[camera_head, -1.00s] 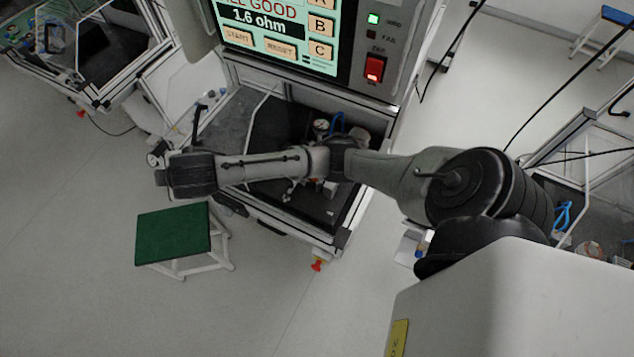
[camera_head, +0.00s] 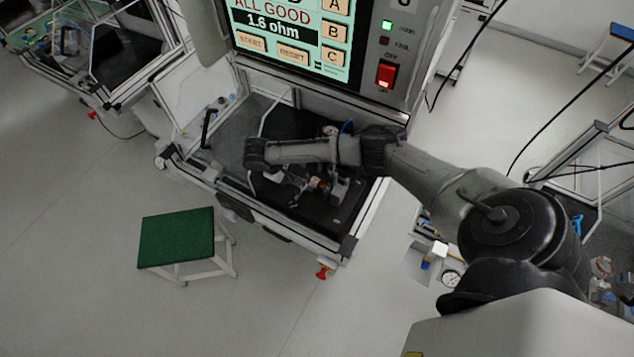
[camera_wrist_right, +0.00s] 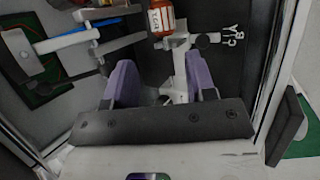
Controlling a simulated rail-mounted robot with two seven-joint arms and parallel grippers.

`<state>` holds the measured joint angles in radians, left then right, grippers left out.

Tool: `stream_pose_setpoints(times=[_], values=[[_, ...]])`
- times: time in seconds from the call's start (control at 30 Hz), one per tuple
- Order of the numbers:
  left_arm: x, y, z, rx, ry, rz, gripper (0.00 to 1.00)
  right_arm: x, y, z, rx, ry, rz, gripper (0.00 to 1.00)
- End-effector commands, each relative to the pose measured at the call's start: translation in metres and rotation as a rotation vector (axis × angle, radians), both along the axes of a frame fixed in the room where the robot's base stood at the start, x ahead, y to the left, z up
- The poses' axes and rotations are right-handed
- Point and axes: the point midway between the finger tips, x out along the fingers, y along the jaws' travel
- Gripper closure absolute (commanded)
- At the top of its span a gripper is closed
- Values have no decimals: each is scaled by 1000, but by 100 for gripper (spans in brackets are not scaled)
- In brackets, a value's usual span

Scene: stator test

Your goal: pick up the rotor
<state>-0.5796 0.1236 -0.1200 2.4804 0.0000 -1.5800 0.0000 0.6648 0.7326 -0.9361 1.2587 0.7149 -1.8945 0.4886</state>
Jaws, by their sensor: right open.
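My right gripper (camera_wrist_right: 160,78) is open, with two purple fingers pointing into the wrist view. A pale grey part (camera_wrist_right: 179,68) with a shaft and side arms stands between and beyond the fingers; I cannot tell for sure whether it is the rotor, or whether the fingers touch it. In the head view, small pale and orange parts (camera_head: 318,183) lie on the dark bench top, below my right forearm. The forearm hides part of the bench. My left gripper is not in view.
The bench (camera_head: 310,213) has a raised metal frame. A test panel (camera_head: 293,38) reading "ALL GOOD" and 1.6 ohm stands behind it. A green-topped stool (camera_head: 177,238) is in front. In the wrist view, a tool with a blue part (camera_wrist_right: 68,41) lies at the left.

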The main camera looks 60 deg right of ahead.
Motion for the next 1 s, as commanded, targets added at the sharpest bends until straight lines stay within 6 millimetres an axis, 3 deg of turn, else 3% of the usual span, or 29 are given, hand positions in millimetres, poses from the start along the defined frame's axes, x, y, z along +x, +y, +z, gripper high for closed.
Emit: stream_pose_setpoints(times=[0.2,0.53,0.8,1.0], values=[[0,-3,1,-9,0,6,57,-13,-15,-28,-1,1,1,49],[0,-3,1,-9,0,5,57,-21,-23,-44,0,0,1,49],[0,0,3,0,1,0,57,-33,-35,-73,1,1,2,49],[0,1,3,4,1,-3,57,-38,-40,-84,1,0,3,49]])
